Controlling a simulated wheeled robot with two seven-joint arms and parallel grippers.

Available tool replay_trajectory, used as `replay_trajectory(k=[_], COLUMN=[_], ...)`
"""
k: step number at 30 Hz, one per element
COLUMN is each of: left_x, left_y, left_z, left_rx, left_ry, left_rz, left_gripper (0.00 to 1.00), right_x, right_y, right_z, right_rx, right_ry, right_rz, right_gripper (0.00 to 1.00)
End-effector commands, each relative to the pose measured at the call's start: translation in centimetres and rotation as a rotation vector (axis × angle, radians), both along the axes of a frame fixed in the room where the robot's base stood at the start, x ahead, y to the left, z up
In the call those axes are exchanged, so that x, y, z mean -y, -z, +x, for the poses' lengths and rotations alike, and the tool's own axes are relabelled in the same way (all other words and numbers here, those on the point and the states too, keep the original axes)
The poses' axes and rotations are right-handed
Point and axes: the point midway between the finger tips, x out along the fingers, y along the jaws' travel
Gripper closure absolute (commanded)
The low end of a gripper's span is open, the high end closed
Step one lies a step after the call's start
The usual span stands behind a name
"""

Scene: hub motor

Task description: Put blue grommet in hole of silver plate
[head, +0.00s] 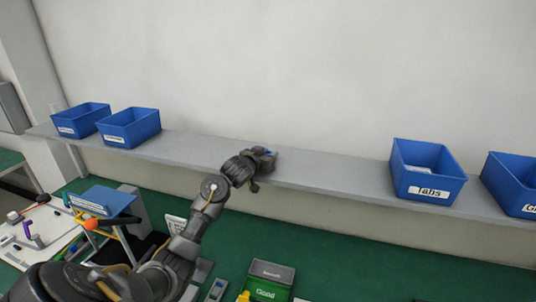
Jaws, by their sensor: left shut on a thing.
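My left gripper (264,156) is at the front edge of the grey shelf, near the middle of the view. It is shut on a small blue thing (268,150), which looks like the blue grommet; only a sliver of it shows between the dark fingers. I cannot make out a silver plate with a hole in this view. My right gripper is not in view.
The grey shelf (330,170) runs along the wall. Blue bins (128,128) stand on its left, and a bin labelled "Tabs" (428,172) and another (512,184) on its right. The middle is clear. A green "Good" box (268,282) stands on the green bench (370,262) below.

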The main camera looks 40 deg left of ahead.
Motion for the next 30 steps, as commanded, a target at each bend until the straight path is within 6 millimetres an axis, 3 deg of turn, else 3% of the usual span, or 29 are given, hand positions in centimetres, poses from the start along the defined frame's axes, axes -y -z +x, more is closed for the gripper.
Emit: replay_trajectory(k=[2, 3, 8, 20, 30], left_x=[0.0, 0.0, 0.0, 0.1, 1.0], left_y=[0.3, 0.3, 0.3, 0.0, -1.4], left_z=[0.0, 0.0, 0.0, -0.6, -7.1], left_rx=[-0.001, -0.001, -0.001, 0.001, 0.001], left_ry=[0.000, 0.000, 0.000, 0.001, 0.000], left_rz=[0.000, -0.001, 0.000, 0.002, 0.006], left_gripper=[0.93, 0.69, 0.50, 0.50, 0.50], right_x=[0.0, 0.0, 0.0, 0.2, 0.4], right_y=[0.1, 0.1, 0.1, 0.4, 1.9], right_z=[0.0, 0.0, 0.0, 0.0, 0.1], right_rx=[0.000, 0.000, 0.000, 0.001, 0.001], right_ry=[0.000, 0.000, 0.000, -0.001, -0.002], right_rz=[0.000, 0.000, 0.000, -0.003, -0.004], right_gripper=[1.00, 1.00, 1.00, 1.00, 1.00])
